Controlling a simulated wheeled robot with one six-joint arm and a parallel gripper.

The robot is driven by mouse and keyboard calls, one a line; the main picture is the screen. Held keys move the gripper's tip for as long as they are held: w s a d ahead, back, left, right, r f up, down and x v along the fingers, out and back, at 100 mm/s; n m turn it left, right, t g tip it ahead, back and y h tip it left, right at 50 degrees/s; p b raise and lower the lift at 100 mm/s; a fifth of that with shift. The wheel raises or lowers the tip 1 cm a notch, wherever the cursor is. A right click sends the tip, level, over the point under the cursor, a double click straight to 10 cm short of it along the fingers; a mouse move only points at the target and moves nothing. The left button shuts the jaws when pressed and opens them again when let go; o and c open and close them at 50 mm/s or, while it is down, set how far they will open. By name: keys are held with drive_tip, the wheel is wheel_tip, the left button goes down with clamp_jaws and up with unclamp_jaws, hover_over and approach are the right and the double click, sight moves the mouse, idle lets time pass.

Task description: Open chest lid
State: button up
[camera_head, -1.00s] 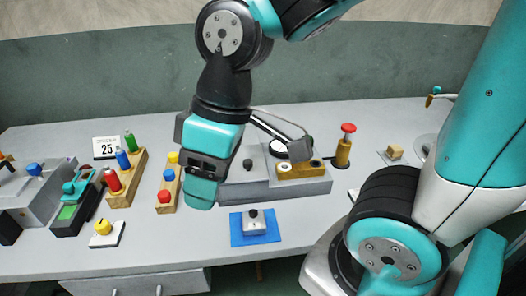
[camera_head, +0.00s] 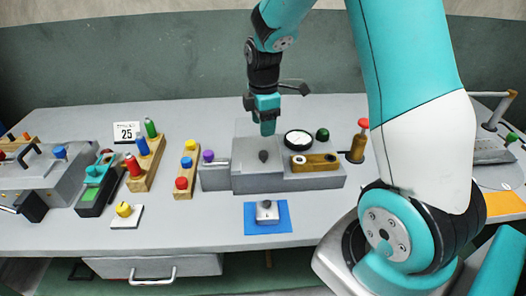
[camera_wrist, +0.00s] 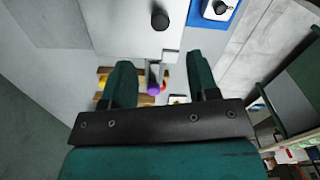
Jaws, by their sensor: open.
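No thing is plainly marked as the chest. A grey box (camera_head: 256,178) with a dark knob (camera_head: 263,156) stands mid-table. In the wrist view, a pale flat surface (camera_wrist: 120,25) with a black knob (camera_wrist: 160,20) seems to be its top. I see no raised lid on it. My gripper (camera_head: 266,124) is over the back of this box, pointing down. In the wrist view my gripper (camera_wrist: 162,68) has its fingers apart with nothing held. A purple knob (camera_wrist: 153,84) shows beyond, between the fingers. How high the fingertips are above the box cannot be told.
A round dial (camera_head: 298,140) and a brown bracket (camera_head: 312,163) sit on the box's right part. A red-topped post (camera_head: 358,146) stands further right. A blue mat (camera_head: 282,217) with a small knobbed block lies in front. Coloured-peg racks (camera_head: 147,165) stand left. Bare table (camera_head: 200,226) lies in front.

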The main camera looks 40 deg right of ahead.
sight(263, 152)
wheel_tip(263, 152, down, 11)
drive_tip(key=shift+r+p, duration=0.15)
drive_tip(key=shift+p, duration=0.65)
